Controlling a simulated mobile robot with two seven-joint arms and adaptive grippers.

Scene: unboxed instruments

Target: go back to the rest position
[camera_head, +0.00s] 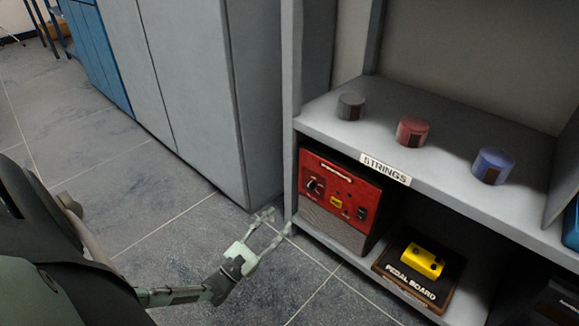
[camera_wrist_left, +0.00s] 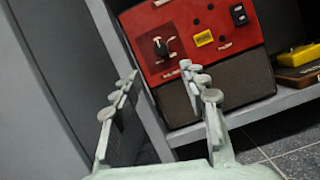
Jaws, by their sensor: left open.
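My left gripper (camera_head: 277,226) is open and empty in the head view, held above the grey floor in front of the shelf's left post. In the left wrist view its two fingers (camera_wrist_left: 165,85) stand apart with nothing between them. Beyond the fingers is a red amplifier (camera_wrist_left: 190,40). The same red amplifier (camera_head: 338,195) sits on the lower shelf in the head view. I see no contact between the gripper and it. My right gripper is not in view.
A yellow pedal (camera_head: 423,261) sits on a pedal board (camera_head: 410,284) below. A grey cabinet (camera_head: 190,90) stands left. The floor (camera_head: 75,140) at left is clear.

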